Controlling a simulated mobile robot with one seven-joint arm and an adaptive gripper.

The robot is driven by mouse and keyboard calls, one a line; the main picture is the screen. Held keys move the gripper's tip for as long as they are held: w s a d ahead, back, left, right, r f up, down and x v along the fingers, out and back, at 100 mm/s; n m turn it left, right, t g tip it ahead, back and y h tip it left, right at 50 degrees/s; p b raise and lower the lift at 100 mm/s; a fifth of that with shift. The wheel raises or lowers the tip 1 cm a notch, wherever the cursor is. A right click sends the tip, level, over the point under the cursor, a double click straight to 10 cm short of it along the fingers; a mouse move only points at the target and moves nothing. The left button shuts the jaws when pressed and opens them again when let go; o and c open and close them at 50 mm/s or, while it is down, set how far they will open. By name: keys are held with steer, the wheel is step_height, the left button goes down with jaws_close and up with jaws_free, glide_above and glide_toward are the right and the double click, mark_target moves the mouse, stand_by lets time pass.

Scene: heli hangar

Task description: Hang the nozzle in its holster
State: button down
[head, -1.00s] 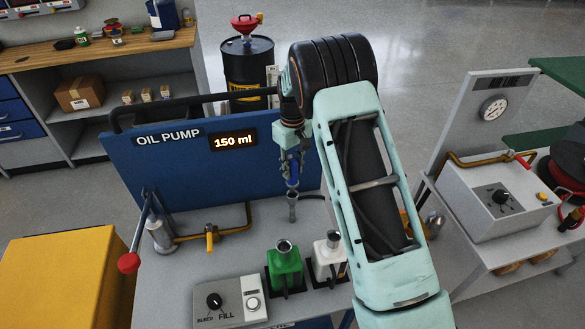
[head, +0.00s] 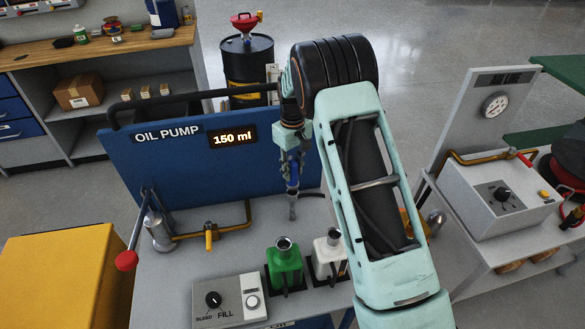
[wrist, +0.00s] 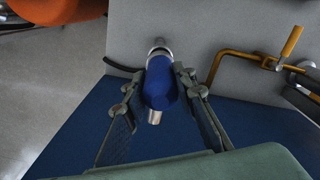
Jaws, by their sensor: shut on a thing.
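My gripper (head: 291,156) points down in front of the blue pump panel, and it also shows in the wrist view (wrist: 157,82). It is shut on the blue nozzle (wrist: 160,86), with one finger on each side of the body. The nozzle also shows below the fingers in the head view (head: 292,178). A small grey upright holster tube (head: 292,210) stands on the pump bench directly under the nozzle. The nozzle's lower end meets or overlaps the tube's top; I cannot tell how far inside it is.
The panel (head: 175,165) reads OIL PUMP and 150 ml. Green (head: 284,268) and white (head: 328,258) jugs stand on the bench nearer me. A brass pipe (head: 235,228) and red-knobbed lever (head: 127,260) are at left. A dark hose lies behind the tube.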

steer(key=shift+f+b, duration=0.9)
steer(key=shift+f, duration=0.5)
steer(key=c, duration=1)
jaws_free()
steer(key=shift+r, duration=0.1)
steer(key=shift+r+p, duration=3)
steer(key=shift+r, duration=2.5)
